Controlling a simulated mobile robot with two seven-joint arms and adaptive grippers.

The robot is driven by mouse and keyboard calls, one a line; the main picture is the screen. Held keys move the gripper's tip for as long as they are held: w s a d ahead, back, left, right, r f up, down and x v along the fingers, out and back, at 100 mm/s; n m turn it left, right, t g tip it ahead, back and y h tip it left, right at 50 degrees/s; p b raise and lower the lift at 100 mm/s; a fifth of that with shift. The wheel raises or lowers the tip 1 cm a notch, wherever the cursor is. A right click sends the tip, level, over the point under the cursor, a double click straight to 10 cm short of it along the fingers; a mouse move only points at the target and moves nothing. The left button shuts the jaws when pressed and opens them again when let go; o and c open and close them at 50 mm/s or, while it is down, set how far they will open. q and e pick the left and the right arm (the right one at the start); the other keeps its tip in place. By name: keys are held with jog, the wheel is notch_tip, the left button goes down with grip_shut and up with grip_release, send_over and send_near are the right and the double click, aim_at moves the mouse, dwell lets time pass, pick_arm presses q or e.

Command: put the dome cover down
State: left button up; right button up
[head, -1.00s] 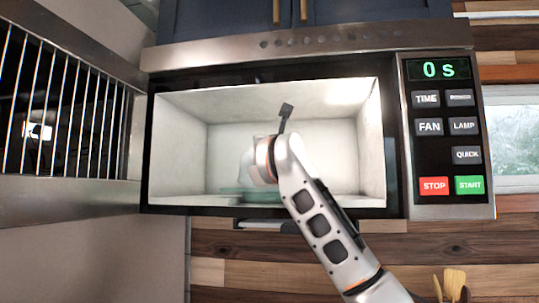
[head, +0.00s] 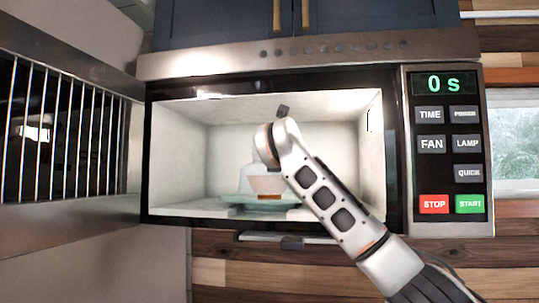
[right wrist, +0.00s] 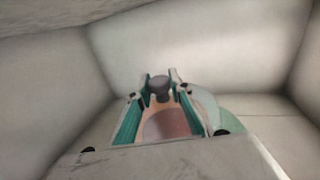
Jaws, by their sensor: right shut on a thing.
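The clear dome cover (head: 246,181) is inside the open microwave, partly hidden behind my right wrist. My right arm reaches into the microwave from the lower right. In the right wrist view my right gripper (right wrist: 160,76) is shut on the cover's dark knob (right wrist: 159,88). A pinkish-brown surface lies below the knob, between the fingers. I cannot tell whether the cover's rim touches the plate. My left gripper is not in view.
The control panel (head: 448,145) at the right reads 0 s. There is free room inside, right of my wrist.

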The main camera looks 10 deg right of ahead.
jog(key=shift+f, duration=0.45)
jog(key=shift+f, duration=0.1)
jog(key=o, duration=1)
